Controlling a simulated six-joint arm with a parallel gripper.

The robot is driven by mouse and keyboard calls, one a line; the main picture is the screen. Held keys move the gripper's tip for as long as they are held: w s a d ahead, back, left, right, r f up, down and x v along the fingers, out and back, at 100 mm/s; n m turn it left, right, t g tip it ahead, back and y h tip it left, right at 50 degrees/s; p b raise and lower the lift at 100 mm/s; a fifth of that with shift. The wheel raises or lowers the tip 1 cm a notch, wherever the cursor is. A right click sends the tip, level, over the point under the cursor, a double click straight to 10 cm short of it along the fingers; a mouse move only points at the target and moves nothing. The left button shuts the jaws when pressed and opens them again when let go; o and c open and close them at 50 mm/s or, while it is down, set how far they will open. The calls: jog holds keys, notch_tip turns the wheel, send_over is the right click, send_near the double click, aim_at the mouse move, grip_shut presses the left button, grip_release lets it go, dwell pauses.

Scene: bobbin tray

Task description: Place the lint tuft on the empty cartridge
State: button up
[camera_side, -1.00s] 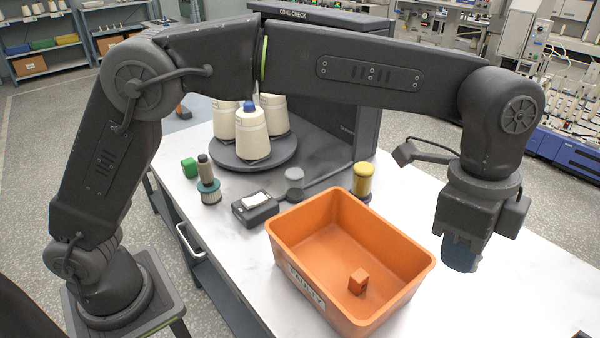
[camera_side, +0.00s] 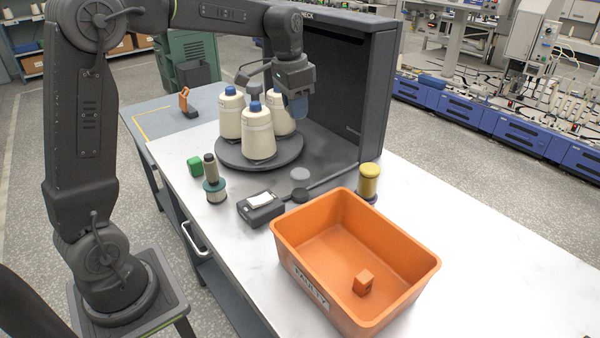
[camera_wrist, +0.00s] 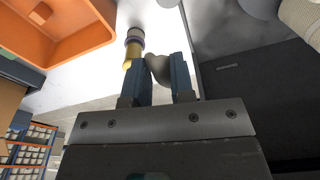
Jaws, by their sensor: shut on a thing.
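My gripper (camera_side: 296,106) hangs behind and right of the cones in the side view, beside the dark cabinet. In the wrist view its two blue fingers (camera_wrist: 159,76) are shut on a soft grey lump, the lint tuft (camera_wrist: 157,66). The tuft cannot be made out in the side view. No part is clearly marked as the empty cartridge. A teal-collared piece with a grey-brown tube on top (camera_side: 212,180) stands on the left of the table. A yellow bobbin (camera_side: 368,180) stands on a purple base at the right; it also shows in the wrist view (camera_wrist: 133,50).
Several cream cones (camera_side: 258,132) stand on a dark round plate (camera_side: 232,160). A dark cabinet (camera_side: 350,100) rises behind. An orange bin (camera_side: 405,250) holds a small orange block. The white table's right side is clear.

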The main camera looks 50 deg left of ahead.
jog(key=s+a+n, duration=0.4)
jog(key=s+a, duration=0.1)
jog(key=a, duration=0.5)
send_over(301, 172)
jog(key=shift+y, duration=0.3)
jog(key=f, duration=1.2)
jog(key=shift+s+f, duration=0.2)
jog(key=shift+f, duration=2)
grip_shut()
jog(key=o, duration=0.9)
grip_release()
jog(key=shift+f, duration=0.1)
